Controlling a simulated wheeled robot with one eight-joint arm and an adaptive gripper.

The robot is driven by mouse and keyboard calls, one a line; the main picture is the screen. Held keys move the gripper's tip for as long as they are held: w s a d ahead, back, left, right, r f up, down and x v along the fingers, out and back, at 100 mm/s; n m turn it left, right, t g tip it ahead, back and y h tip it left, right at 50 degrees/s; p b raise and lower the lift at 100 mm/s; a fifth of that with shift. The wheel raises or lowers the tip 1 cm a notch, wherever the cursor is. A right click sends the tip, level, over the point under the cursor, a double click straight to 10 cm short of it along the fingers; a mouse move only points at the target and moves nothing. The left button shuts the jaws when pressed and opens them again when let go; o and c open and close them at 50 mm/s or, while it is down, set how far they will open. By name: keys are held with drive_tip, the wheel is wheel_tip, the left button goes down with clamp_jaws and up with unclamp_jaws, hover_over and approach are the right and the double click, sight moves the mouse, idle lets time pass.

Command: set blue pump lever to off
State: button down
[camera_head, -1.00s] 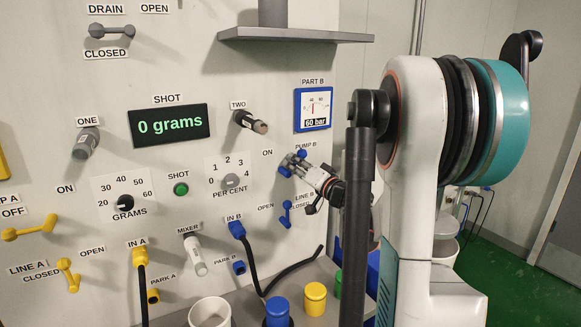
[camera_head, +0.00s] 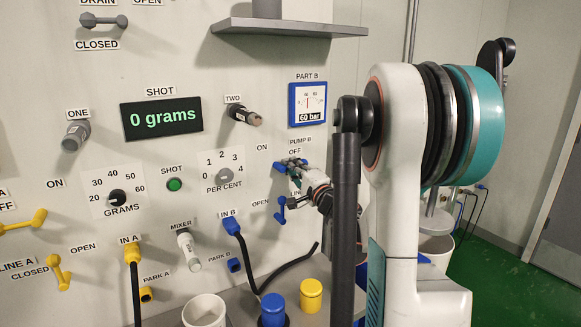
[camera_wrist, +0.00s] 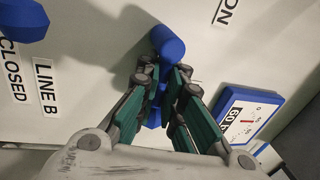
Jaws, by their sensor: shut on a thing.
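The blue pump lever (camera_head: 280,167) is on the wall panel under the PUMP B label, with ON printed to its left and OFF just above it. Its handle lies roughly level, pointing right, partly hidden by my gripper (camera_head: 298,169). In the wrist view the blue pump lever (camera_wrist: 167,43) shows its rounded end beyond the fingers, and more blue shows between them. My gripper (camera_wrist: 158,88) is shut on the lever's handle, with a finger on each side.
The blue LINE B lever (camera_head: 281,209) is just below; it also shows in the wrist view (camera_wrist: 22,18). The PART B gauge (camera_head: 308,104) is above right. The blue IN B connector (camera_head: 231,227) with its black hose is lower left. A blue-capped container (camera_head: 272,310) stands below.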

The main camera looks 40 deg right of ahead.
drive_tip(key=shift+s+d+f+m, duration=0.2)
drive_tip(key=shift+s+d+m, duration=0.05)
drive_tip(key=shift+m, duration=0.25)
drive_tip(key=c, duration=1.7)
unclamp_jaws()
drive_tip(key=shift+s+d, duration=0.2)
drive_tip(key=shift+d, duration=0.05)
drive_tip(key=shift+w+a, duration=0.15)
drive_tip(key=shift+a, duration=0.05)
drive_tip(key=v, duration=1.2)
